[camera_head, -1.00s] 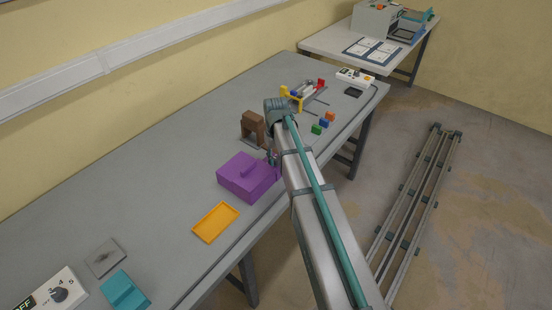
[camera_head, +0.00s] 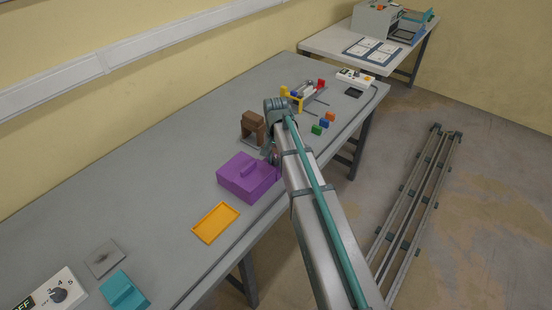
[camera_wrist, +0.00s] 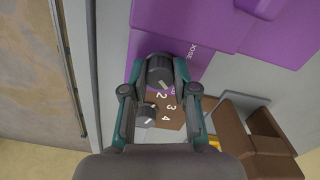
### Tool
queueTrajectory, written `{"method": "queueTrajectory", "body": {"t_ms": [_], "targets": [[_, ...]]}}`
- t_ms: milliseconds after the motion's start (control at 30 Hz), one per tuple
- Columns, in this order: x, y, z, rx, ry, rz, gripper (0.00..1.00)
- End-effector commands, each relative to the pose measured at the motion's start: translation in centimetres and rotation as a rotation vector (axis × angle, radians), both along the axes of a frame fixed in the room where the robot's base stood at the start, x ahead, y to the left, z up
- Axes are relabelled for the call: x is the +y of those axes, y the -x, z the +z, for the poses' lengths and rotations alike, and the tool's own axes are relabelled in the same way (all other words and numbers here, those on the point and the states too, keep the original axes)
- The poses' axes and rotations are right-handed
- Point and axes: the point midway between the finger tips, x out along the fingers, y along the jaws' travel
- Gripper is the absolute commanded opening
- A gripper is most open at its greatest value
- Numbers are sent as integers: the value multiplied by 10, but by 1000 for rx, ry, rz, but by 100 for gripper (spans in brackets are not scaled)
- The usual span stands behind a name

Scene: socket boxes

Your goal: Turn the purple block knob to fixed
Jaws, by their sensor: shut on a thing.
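The purple block (camera_head: 245,180) sits on the grey workbench, left of my arm. In the wrist view its purple body (camera_wrist: 185,20) fills the top, with a smaller purple part carrying a dark round knob (camera_wrist: 160,72) with a light mark. White lettering that seems to read "LOOSE" is beside the knob. My gripper (camera_wrist: 160,66) is shut on this knob, one finger on each side. The knob's exact pointing direction is hard to tell. In the head view my arm hides most of the gripper and the knob.
A brown block (camera_head: 253,127) stands close behind the purple block. A second knob (camera_wrist: 148,114) with numbers around it shows below my fingers in the wrist view. An orange tray (camera_head: 215,223) lies in front. Small coloured blocks (camera_head: 317,129) lie beyond my arm.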

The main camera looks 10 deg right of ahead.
Motion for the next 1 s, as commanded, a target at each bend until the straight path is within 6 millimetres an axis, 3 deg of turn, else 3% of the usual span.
{"method": "queueTrajectory", "body": {"t_ms": [600, 633, 767, 1000], "targets": [[0, -1, 0, -1, 0, -50, 0], [0, -1, 0, -1, 0, -50, 30], [0, -1, 0, -1, 0, -49, 51], [0, 0, 0, -1, 1, -48, 53]]}}
